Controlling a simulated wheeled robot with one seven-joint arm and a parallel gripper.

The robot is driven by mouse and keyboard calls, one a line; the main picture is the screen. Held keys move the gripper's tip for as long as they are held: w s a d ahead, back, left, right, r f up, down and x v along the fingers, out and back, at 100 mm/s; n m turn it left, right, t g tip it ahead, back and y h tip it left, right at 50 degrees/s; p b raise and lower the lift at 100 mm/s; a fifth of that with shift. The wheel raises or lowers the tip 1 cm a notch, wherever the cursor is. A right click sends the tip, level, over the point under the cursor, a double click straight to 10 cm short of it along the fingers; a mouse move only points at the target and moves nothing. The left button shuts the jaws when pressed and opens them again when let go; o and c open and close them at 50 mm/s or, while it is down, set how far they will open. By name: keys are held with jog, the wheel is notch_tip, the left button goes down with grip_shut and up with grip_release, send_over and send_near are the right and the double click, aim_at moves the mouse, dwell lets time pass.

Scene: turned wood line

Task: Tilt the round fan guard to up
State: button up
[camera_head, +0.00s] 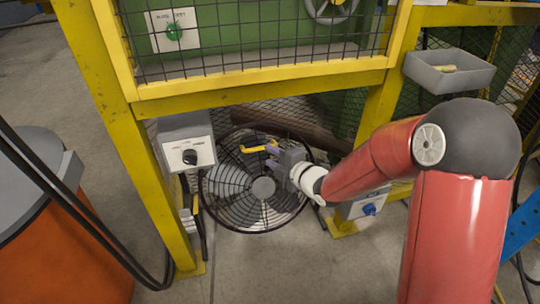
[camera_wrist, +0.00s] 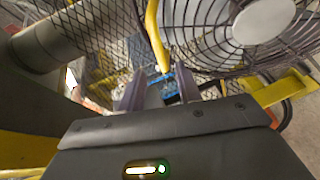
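The round fan guard (camera_head: 228,181) is a black wire cage with a pale hub, low behind the yellow frame in the head view. It fills the upper right of the wrist view (camera_wrist: 212,45). A yellow handle (camera_head: 257,149) sticks out at its upper part; in the wrist view the handle (camera_wrist: 154,38) comes down from the top edge and ends near my fingertips. My gripper (camera_head: 279,155) is in front of the guard's upper right. In the wrist view my gripper (camera_wrist: 160,80) has its fingers apart, with the handle's end between or just beyond them; the exact depth is unclear.
A yellow frame (camera_head: 260,80) with wire mesh stands above the fan. A grey control box (camera_head: 187,145) with a black knob is left of it, and a box with a blue knob (camera_head: 370,209) is right. A grey tray (camera_head: 448,72) hangs at upper right.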

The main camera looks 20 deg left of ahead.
jog(key=s+d+r+m+t+h+p, duration=0.1)
jog(key=s+d+r+m+h+p, duration=0.15)
jog(key=d+r+m+h, duration=0.55)
jog(key=s+d+r+m+t+h+p, duration=0.1)
jog(key=d+r+m+h+p, duration=0.15)
jog(key=d+r+m, duration=0.65)
jog(key=s+d+r+m+g+p, duration=0.1)
jog(key=s+d+m, duration=0.2)
jog(key=s, duration=0.4)
jog(key=s+d+r+m+g+h+p, duration=0.1)
jog(key=s+d+m+g+p, duration=0.1)
jog(key=s+d+m, duration=0.2)
jog(key=s+d+r+m+g+h+p, duration=0.1)
jog(key=s+d+r+m+g, duration=0.1)
jog(key=s+d, duration=0.5)
jog(key=s+m, duration=0.1)
jog(key=s, duration=0.4)
jog(key=shift+s+m+p, duration=0.15)
jog(key=shift+m+p, duration=0.25)
